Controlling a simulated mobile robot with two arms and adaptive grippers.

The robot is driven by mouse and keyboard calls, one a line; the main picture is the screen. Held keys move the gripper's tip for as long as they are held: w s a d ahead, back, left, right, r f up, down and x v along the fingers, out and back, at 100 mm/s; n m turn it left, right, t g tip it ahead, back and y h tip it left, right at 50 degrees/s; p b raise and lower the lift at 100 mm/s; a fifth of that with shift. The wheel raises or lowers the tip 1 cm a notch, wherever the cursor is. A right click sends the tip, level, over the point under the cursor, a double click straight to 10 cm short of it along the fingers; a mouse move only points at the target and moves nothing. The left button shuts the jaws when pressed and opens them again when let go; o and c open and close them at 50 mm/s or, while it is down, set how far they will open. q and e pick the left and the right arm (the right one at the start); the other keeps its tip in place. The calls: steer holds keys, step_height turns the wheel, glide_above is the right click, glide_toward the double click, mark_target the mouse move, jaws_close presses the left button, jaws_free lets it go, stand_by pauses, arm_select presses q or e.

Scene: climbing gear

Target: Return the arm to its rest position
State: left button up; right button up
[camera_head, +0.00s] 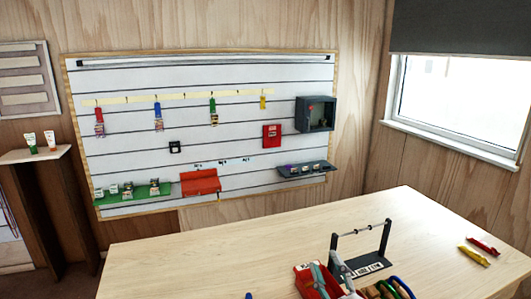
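Neither of my grippers can be made out in the head view, and no arm of mine clearly shows. The wooden table (200,262) fills the lower part of the view. On it stands a dark rack with a horizontal bar (362,230). In front of the rack is a red box (303,280) with grey-blue pieces in or over it, cut off by the bottom edge. Beside it lie coloured loops (400,287), also partly cut off.
A yellow piece (473,256) and a red piece (484,245) lie at the table's right. A slatted wall board (130,75) holds coloured gear, a red tray (200,183), a green shelf (133,195) and a dark open box (315,114). The table's left half is mostly clear.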

steer(key=s+d+f+m+g+h, duration=0.3)
steer(key=s+d+f+m+g, duration=0.15)
steer(key=f, duration=0.35)
steer(key=s+d+f+m+g+h, duration=0.25)
steer(key=s+f+g, duration=0.2)
steer(key=f, duration=0.35)
steer(key=s+d+f+m+g+y, duration=0.1)
steer(key=s+f+g, duration=0.35)
steer(key=s, duration=0.45)
steer(key=s+f+m+g+y, duration=0.1)
steer(key=s+f+g, duration=0.2)
steer(key=s+f, duration=0.45)
steer(key=s+f+g+b, duration=0.1)
steer(key=s+f, duration=0.1)
steer(key=f, duration=1.1)
steer(key=s+f+g+b, duration=0.1)
steer(key=s+f, duration=0.1)
steer(key=f, duration=1.1)
steer(key=s+d+f+b, duration=0.1)
steer(key=s+d+f, duration=0.2)
steer(key=s+f, duration=1.2)
step_height(320, 180, down, 2)
steer(key=shift+s+f+n+g+h, duration=0.1)
steer(key=shift+s+n+g+h, duration=0.2)
steer(key=shift+s+g+h, duration=0.1)
